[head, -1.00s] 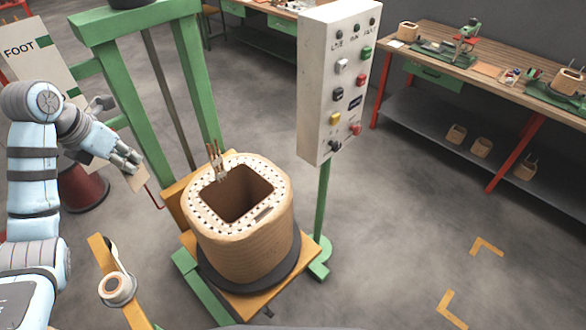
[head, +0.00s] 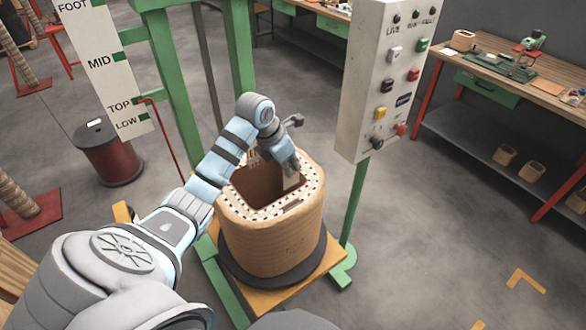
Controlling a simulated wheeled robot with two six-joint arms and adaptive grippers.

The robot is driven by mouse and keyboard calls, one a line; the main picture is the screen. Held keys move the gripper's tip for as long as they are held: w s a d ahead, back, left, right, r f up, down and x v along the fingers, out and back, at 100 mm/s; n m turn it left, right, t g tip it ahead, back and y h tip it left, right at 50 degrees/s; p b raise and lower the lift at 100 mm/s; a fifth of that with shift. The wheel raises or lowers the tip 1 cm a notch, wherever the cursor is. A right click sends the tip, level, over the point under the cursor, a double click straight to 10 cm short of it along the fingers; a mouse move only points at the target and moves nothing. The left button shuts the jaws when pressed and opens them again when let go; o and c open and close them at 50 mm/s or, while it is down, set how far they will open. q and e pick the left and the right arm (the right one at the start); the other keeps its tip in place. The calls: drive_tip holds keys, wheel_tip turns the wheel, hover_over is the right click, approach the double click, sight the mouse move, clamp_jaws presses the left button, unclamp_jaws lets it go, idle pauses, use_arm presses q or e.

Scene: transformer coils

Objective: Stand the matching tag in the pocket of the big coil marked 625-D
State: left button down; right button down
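The big coil (head: 272,238) stands upright on a dark round base, with a dotted pale top rim around a squarish opening. No marking on it is readable. My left gripper (head: 290,168) comes in over the coil from the left and points down. It is shut on a small beige tag (head: 292,181), which hangs over the right part of the opening. Whether the tag touches the coil cannot be told. Writing on the tag is not visible. My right gripper is not in view.
A white control box (head: 385,85) on a green post stands close behind the coil at right. A green frame (head: 172,85) and a level board (head: 103,62) stand behind at left, near a dark red drum (head: 110,153). A workbench (head: 505,75) is at far right.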

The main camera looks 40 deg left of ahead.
sight(291, 185)
use_arm(q)
wheel_tip(291, 185, down, 8)
drive_tip(key=b, duration=0.6)
drive_tip(key=shift+d+r, duration=0.15)
drive_tip(key=shift+r, duration=0.05)
drive_tip(key=shift+f+b, duration=1.7)
drive_tip(key=shift+f, duration=0.3)
drive_tip(key=c, duration=1.7)
unclamp_jaws()
drive_tip(key=shift+r, duration=0.1)
drive_tip(key=v, duration=1.2)
drive_tip(key=shift+s, duration=0.1)
